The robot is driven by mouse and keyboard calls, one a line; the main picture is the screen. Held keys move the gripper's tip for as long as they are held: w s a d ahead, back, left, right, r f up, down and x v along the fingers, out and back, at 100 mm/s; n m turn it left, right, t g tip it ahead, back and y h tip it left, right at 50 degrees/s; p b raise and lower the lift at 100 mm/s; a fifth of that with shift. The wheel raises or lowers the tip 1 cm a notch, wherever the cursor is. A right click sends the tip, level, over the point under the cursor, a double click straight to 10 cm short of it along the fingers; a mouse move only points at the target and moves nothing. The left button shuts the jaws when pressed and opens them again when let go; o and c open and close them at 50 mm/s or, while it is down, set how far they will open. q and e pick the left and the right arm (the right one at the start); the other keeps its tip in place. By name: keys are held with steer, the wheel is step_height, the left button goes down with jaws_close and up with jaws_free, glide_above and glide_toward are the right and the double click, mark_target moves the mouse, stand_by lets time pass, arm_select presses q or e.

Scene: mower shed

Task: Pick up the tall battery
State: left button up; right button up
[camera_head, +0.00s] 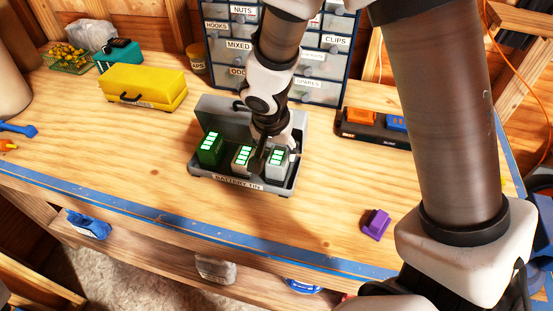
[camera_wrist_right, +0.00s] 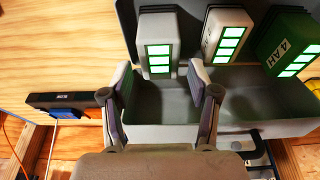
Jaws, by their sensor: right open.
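Three batteries with lit green bars stand in the grey battery tin (camera_head: 240,187): a dark green one (camera_head: 209,149) at the left, a beige one (camera_head: 242,157) in the middle and a pale grey one (camera_head: 279,160) at the right. Which is tallest is hard to tell. My right gripper (camera_head: 270,156) is open over the right part of the tin and partly hides the batteries. In the right wrist view, its fingers (camera_wrist_right: 160,78) are spread on either side of the pale grey battery's (camera_wrist_right: 158,40) lower end, with gaps visible. My left gripper is not in view.
A yellow case (camera_head: 143,87) stands left of the tin. A dark charger with orange and blue blocks (camera_head: 372,127) lies to the right, a purple piece (camera_head: 376,224) near the front edge. A labelled drawer cabinet (camera_head: 322,92) stands behind. Bench front-left is mostly clear.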

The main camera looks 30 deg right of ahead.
mark_target(278, 155)
steer(key=shift+x, duration=1)
steer(key=b+x, duration=0.1)
steer(key=x, duration=0.3)
steer(key=shift+w+d+f+b, duration=0.15)
steer(key=shift+b, duration=0.2)
steer(key=shift+w+f, duration=0.1)
steer(key=shift+f, duration=0.05)
steer(key=shift+s, duration=0.2)
steer(key=c, duration=1)
steer(key=shift+c, duration=0.2)
steer(key=shift+r, duration=0.25)
